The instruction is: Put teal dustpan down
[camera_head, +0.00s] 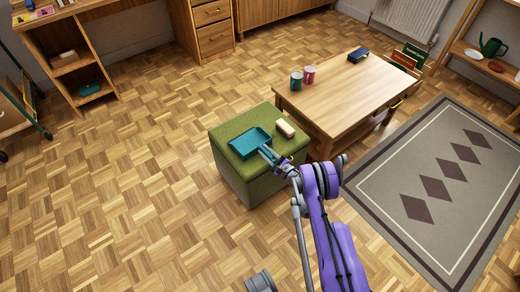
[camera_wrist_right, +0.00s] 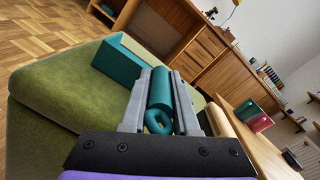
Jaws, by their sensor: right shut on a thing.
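The teal dustpan (camera_head: 250,142) is over the top of the green ottoman (camera_head: 236,176), its pan toward the left and its handle toward my right gripper (camera_head: 269,155). I cannot tell whether the pan touches the cushion. In the right wrist view, my right gripper (camera_wrist_right: 160,98) is shut on the dustpan's handle (camera_wrist_right: 160,90), and the pan (camera_wrist_right: 120,62) reaches beyond to the upper left over the green top (camera_wrist_right: 65,85). My left gripper is not in view.
A cream and brown brush-like block (camera_head: 285,128) lies on the ottoman beside the dustpan. A wooden table (camera_head: 350,95) with a green cup (camera_head: 296,80) and a red cup (camera_head: 309,75) stands close behind right. Parquet floor to the left is clear.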

